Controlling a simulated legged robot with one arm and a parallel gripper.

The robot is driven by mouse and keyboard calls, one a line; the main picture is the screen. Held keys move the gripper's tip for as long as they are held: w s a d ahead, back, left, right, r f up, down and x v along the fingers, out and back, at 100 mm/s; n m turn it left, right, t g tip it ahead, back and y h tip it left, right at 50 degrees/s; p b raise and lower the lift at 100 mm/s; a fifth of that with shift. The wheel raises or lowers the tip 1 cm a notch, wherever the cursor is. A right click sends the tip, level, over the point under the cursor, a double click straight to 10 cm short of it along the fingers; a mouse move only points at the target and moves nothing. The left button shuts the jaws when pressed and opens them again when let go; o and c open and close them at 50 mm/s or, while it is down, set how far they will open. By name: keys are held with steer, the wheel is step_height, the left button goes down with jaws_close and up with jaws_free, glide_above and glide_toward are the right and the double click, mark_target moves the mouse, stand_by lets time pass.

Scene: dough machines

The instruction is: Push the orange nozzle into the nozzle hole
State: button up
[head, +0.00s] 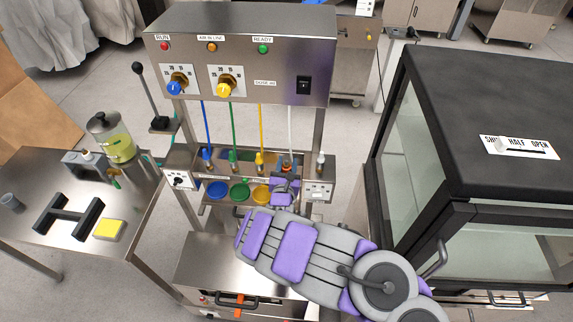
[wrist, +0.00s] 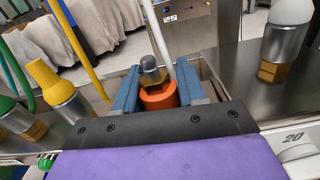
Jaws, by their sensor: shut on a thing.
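The orange nozzle (wrist: 158,97) is between the blue fingers of my gripper (wrist: 157,88) in the wrist view. Its grey metal top points up, beside a white hose. In the head view, the orange nozzle (head: 288,165) shows small at the right part of the nozzle shelf, just beyond my gripper (head: 287,182). My gripper is shut on it. The nozzle hole is hidden behind the nozzle and gripper, so I cannot tell how deep the nozzle sits.
Blue (head: 207,155), green (head: 233,157) and yellow (head: 259,160) nozzles stand in a row to the left. A white-tipped nozzle (wrist: 286,40) stands to the right. Coloured bowls (head: 217,189) sit below. A glass-sided cabinet (head: 470,100) is close on the right.

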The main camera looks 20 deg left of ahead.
steer(key=o, duration=1.3)
steer(key=shift+o, duration=0.2)
steer(key=shift+p+v, duration=2.15)
steer(key=shift+p, duration=0.35)
steer(key=shift+s, duration=0.1)
steer(key=p+v, duration=0.6)
steer(key=v, duration=1.1)
steer(key=shift+s+f, duration=0.2)
